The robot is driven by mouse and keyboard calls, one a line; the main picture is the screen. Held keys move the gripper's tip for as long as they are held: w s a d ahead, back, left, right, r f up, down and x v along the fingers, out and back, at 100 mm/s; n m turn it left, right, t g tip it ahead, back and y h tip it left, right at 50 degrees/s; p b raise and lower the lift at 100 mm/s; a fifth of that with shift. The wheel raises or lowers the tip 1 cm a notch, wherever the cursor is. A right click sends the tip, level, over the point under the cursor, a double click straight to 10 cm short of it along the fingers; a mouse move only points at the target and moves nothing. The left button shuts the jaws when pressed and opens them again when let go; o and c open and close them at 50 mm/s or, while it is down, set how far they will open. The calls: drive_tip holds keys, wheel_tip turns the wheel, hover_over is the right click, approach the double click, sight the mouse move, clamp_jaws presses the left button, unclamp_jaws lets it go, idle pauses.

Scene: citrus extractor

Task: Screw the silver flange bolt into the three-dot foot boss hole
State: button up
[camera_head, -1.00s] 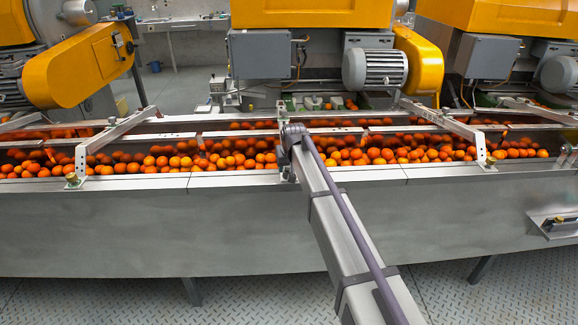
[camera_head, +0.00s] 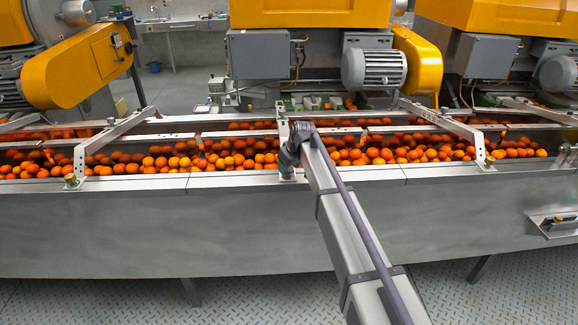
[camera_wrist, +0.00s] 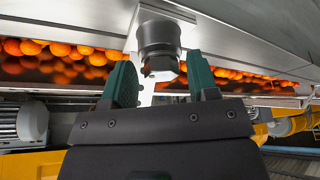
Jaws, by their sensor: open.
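In the wrist view my gripper (camera_wrist: 160,82) is open, with one teal finger on each side of a dark grey round part (camera_wrist: 158,38). That part ends in a smaller hex-like piece (camera_wrist: 160,66) lying between the fingers, with gaps on both sides. It sits against a pale metal bracket foot (camera_wrist: 150,12). I cannot tell whether this is the silver flange bolt. No three-dot mark or open boss hole can be made out. In the head view my arm hides most of the middle bracket's foot, and my fingers cannot be made out there.
Oranges (camera_head: 230,160) fill the long steel trough (camera_head: 130,225). Slanted brackets, left (camera_head: 115,133) and right (camera_head: 440,122), cross its rim. A small shelf (camera_head: 553,228) with small items juts from the front at right. Yellow machines and a motor (camera_head: 374,69) stand behind.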

drive_tip(key=shift+n+g, duration=0.3)
drive_tip(key=shift+n, duration=0.5)
drive_tip(key=shift+w+d+n+g+y, duration=0.1)
drive_tip(key=shift+n+g+y, duration=0.2)
drive_tip(key=shift+n, duration=0.6)
drive_tip(key=shift+w+n+g+y, duration=0.1)
drive_tip(key=shift+n+g+y, duration=0.15)
drive_tip(key=shift+n, duration=0.65)
drive_tip(key=shift+s, duration=0.1)
drive_tip(key=c, duration=0.5)
drive_tip(key=shift+m+t+h, duration=0.25)
drive_tip(key=shift+m, duration=0.65)
drive_tip(key=shift+s+m+t+h, duration=0.15)
drive_tip(key=shift+m+t+h, duration=0.35)
drive_tip(key=shift+m, duration=1.2)
drive_tip(key=shift+c, duration=0.2)
